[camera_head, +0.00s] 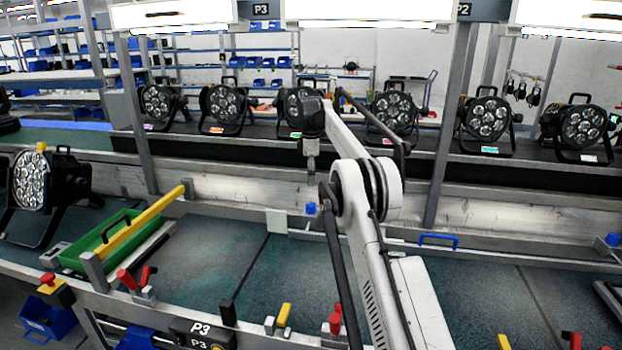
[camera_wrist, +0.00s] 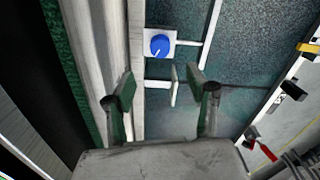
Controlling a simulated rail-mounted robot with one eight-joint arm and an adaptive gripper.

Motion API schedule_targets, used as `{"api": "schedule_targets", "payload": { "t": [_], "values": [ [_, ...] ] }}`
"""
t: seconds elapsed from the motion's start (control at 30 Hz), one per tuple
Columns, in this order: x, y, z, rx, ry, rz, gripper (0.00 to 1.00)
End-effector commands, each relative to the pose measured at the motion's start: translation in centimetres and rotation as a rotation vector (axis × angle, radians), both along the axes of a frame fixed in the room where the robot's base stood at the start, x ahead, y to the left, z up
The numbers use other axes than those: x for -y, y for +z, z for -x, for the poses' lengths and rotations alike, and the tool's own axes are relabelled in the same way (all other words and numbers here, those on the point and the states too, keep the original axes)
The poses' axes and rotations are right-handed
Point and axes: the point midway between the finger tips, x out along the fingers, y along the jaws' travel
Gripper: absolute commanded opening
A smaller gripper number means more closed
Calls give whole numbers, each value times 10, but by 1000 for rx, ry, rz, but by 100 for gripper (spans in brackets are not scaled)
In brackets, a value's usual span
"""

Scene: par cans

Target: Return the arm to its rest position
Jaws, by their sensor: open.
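My gripper (camera_wrist: 163,92) is open in the wrist view, its two dark green-padded fingers well apart with nothing held between them. In the head view my white arm rises from the bottom right and bends at a large joint. Its far end hangs down at the centre, in front of the row of par cans, with the gripper (camera_head: 311,172) small and pointing downward above the bench's back rail. A blue knob (camera_wrist: 160,45) on a white plate lies beyond the fingertips, apart from them; it also shows below the gripper in the head view (camera_head: 311,208).
Several black par cans (camera_head: 225,105) stand along the back shelf. Another par can (camera_head: 32,182) is at the left. A green tray (camera_head: 82,257) with a yellow bar (camera_head: 143,220) sits left on the bench. An upright post (camera_head: 447,140) stands right of the arm. The dark bench surface (camera_head: 205,260) is mostly clear.

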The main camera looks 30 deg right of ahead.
Motion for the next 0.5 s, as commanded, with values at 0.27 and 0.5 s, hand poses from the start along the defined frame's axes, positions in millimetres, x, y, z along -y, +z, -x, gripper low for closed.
{"api": "schedule_targets", "payload": {
  "t": [0.27,0.5],
  "values": [
    [-1,1,0,1,-1,0,52],
    [-19,33,10,32,-58,8,52]
  ]
}}
